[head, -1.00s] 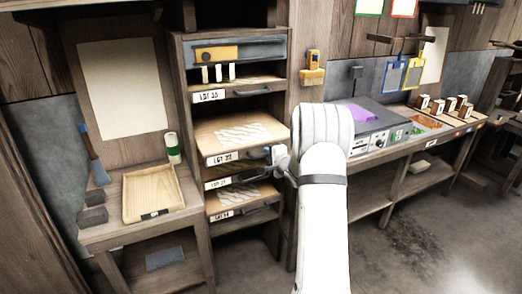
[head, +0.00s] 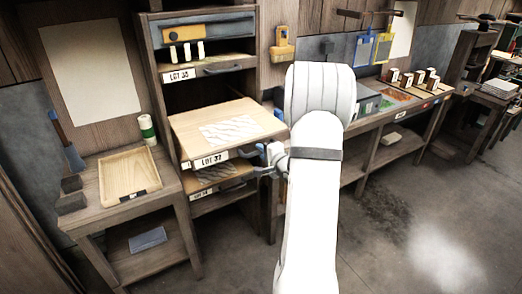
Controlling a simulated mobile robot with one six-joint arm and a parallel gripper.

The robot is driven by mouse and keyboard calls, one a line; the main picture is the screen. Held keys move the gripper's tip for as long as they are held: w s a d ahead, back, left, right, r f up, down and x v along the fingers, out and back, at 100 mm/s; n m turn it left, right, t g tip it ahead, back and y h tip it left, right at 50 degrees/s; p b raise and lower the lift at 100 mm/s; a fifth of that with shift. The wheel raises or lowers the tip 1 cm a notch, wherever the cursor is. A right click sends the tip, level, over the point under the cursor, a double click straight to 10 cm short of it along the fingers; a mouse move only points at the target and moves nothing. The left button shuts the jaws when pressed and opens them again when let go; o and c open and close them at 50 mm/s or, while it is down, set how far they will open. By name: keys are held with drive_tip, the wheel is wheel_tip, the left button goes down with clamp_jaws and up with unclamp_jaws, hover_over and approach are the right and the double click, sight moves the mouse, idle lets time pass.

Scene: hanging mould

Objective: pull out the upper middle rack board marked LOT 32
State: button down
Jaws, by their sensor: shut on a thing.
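The rack board marked LOT 32 (head: 229,123) is a pale wooden board with a whitish patterned sheet on top. It sticks well out of the front of the wooden rack (head: 153,70), roughly level, with its white label on the front edge. My gripper (head: 268,160) is at the right part of that front edge, shut on the board's handle, which is mostly hidden by the gripper and arm. The LOT 35 board (head: 212,73) is inside the rack above. The lower boards (head: 216,175) are partly covered by the pulled board.
A side table on the left holds a shallow wooden tray (head: 130,175) and a green-and-white cylinder (head: 147,129). A workbench (head: 420,112) with cards and small blocks runs along the right.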

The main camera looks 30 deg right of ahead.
drive_tip(key=c, duration=1.5)
unclamp_jaws()
drive_tip(key=v, duration=0.7)
drive_tip(key=shift+s+b, duration=0.35)
drive_tip(key=shift+s, duration=0.05)
drive_tip(key=shift+r, duration=0.1)
